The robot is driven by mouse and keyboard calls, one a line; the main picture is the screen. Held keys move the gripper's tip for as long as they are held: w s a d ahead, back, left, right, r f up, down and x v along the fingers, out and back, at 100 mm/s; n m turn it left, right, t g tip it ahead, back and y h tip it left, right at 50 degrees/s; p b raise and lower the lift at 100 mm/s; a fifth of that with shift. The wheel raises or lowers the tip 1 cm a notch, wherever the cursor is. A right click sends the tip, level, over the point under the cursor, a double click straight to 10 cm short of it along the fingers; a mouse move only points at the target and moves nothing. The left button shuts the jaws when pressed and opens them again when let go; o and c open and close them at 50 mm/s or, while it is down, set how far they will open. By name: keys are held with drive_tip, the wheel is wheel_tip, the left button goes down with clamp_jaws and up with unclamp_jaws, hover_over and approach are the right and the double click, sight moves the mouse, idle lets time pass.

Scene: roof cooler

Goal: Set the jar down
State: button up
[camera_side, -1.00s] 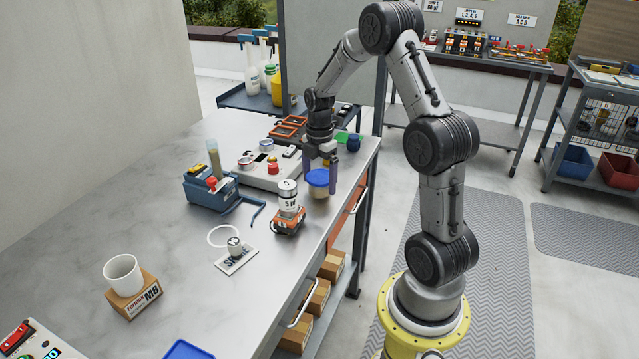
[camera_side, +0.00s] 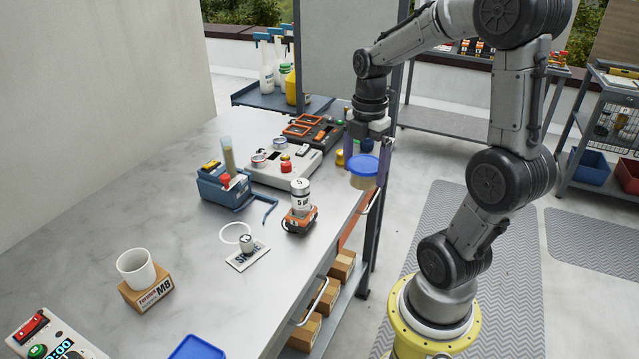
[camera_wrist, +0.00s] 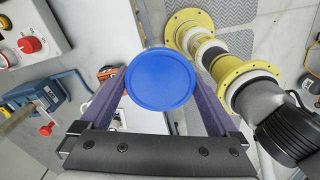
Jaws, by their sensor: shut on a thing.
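The jar (camera_side: 362,181) has a blue lid and a pale tan body. My gripper (camera_side: 366,158) is shut on it, with the purple fingers on either side. In the side view the jar appears near the bench's right edge, held up; I cannot tell its exact height or whether it is over the bench or past its edge. In the wrist view the blue lid (camera_wrist: 160,88) fills the space between the two purple fingers (camera_wrist: 160,100) and hides the jar's body.
Bare bench lies at front middle.

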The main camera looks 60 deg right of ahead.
drive_tip(key=w+a+m, duration=0.3)
drive_tip(key=w+m, duration=0.1)
drive_tip(key=w, duration=0.4)
drive_tip(key=w+a+m, duration=0.3)
drive_tip(key=w+m, duration=0.1)
drive_tip(key=w, duration=0.5)
drive_tip(key=w+a+f+m, duration=0.3)
drive_tip(key=w+a+m, duration=0.4)
drive_tip(key=a+m, duration=0.3)
drive_tip(key=shift+w+a+f, duration=0.15)
drive_tip(key=shift+a+f, duration=0.05)
drive_tip(key=shift+a, duration=0.15)
drive_tip(key=w+a+m, duration=0.3)
drive_tip(key=w+m, duration=1.4)
drive_tip(key=m, duration=0.2)
drive_tip(key=shift+w+a+f+m, duration=0.2)
drive_tip(key=shift+f+m, duration=0.85)
drive_tip(key=shift+f, duration=0.35)
drive_tip(key=shift+w+a+f+m, duration=0.25)
drive_tip(key=shift+f+m, duration=0.75)
drive_tip(key=shift+f, duration=0.4)
drive_tip(key=shift+w+a+f+m, duration=0.2)
drive_tip(key=shift+f+m, duration=0.85)
drive_tip(key=shift+f, duration=0.35)
drive_tip(key=shift+f, duration=0.55)
